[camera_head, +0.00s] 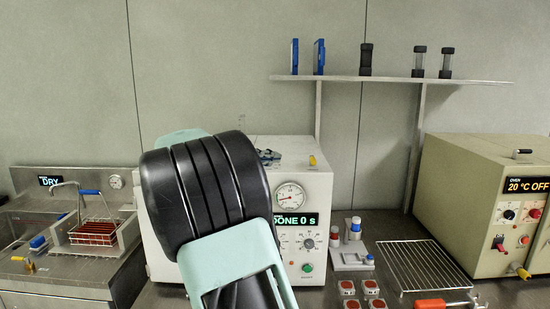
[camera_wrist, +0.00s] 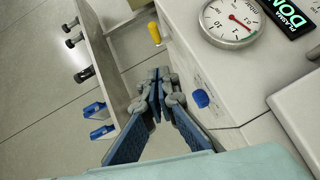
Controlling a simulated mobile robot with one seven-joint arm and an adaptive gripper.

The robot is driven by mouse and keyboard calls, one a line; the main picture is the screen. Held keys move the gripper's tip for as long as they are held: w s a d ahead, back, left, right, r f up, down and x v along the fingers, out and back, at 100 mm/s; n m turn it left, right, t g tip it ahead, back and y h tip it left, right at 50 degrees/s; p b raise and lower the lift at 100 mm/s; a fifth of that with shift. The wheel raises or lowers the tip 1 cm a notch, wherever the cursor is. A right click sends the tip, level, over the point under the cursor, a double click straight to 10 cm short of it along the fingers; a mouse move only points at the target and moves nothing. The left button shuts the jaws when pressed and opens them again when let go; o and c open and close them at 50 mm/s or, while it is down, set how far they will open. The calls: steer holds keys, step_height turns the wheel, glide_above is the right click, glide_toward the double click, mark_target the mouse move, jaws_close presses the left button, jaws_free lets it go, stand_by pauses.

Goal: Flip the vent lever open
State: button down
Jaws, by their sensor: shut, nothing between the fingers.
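The white plasma unit (camera_head: 250,150) has a gauge and a display reading DONE 0 s on its front. A small yellow piece (camera_head: 312,160) stands at the right of its top; it also shows in the wrist view (camera_wrist: 154,33). A blue knob-like piece (camera_wrist: 200,98) sits on the unit nearer my fingers, and the arm seems to hide it in the head view. I cannot tell for certain which is the vent lever. My gripper (camera_wrist: 159,84) is shut and empty above the unit's top, apart from the yellow piece; it also shows in the head view (camera_head: 268,155).
A wall shelf (camera_head: 390,79) with blue and black items is above and behind. An oven (camera_head: 480,190) stands at the right, with a wire rack (camera_head: 420,266) and small red-topped pieces on the bench between. A sink with a red basket (camera_head: 93,232) is at the left.

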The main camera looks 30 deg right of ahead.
mark_target(302, 173)
steer(key=p+x, duration=0.1)
steer(key=x, duration=0.6)
steer(key=shift+w+d, duration=0.1)
steer(key=shift+d, duration=0.2)
steer(key=shift+s+d+f+p, duration=0.4)
steer(key=shift+s+d, duration=0.3)
steer(key=shift+d, duration=0.2)
steer(key=shift+s+d+f, duration=0.2)
steer(key=shift+s+d, duration=0.1)
steer(key=shift+d, duration=0.2)
steer(key=shift+s+f+t+b, duration=0.15)
steer(key=shift+t+b, duration=0.25)
steer(key=shift+b, duration=0.4)
